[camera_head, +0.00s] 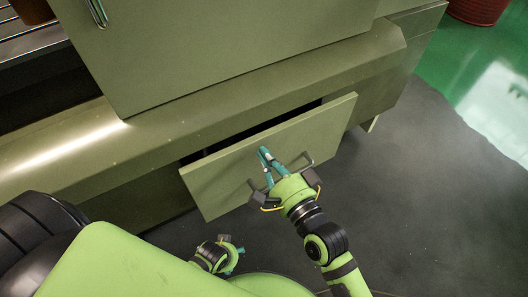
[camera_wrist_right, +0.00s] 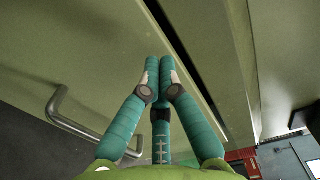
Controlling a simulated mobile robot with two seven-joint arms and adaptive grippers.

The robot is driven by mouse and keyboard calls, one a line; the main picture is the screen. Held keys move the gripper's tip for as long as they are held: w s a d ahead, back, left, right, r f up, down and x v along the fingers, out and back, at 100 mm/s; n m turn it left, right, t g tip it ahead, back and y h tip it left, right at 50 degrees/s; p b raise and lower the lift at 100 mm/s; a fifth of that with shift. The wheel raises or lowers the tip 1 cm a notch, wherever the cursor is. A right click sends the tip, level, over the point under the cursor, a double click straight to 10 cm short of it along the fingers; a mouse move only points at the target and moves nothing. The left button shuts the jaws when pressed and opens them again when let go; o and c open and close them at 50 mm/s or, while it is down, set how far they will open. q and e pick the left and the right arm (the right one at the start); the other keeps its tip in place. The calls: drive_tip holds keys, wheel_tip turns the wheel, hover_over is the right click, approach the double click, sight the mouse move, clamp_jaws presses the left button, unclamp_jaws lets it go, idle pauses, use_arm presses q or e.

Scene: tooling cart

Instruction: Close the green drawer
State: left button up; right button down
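The green drawer (camera_head: 220,184) is partly pulled out of the cabinet. A dark gap shows behind its front panel. Its grey bar handle (camera_head: 308,158) is partly hidden behind my right gripper. The panel also shows in the right wrist view (camera_wrist_right: 100,62), with the handle (camera_wrist_right: 58,112) left of the fingers. My right gripper (camera_head: 264,157) is over the drawer front near the handle. Its teal fingers (camera_wrist_right: 158,66) have their tips together, with nothing seen between them. I cannot tell whether they touch the panel. My left gripper (camera_head: 232,259) is low beside my body, away from the drawer.
The green cabinet body (camera_head: 225,50) rises above the drawer, with a sloping ledge (camera_head: 90,142) between. A red bin (camera_head: 478,10) stands at the far upper right. The dark grey floor (camera_head: 430,190) right of the drawer is clear.

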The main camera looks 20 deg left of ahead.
drive_tip(key=shift+x, duration=0.8)
drive_tip(key=shift+d, duration=0.1)
drive_tip(key=x, duration=0.7)
drive_tip(key=shift+b, duration=0.35)
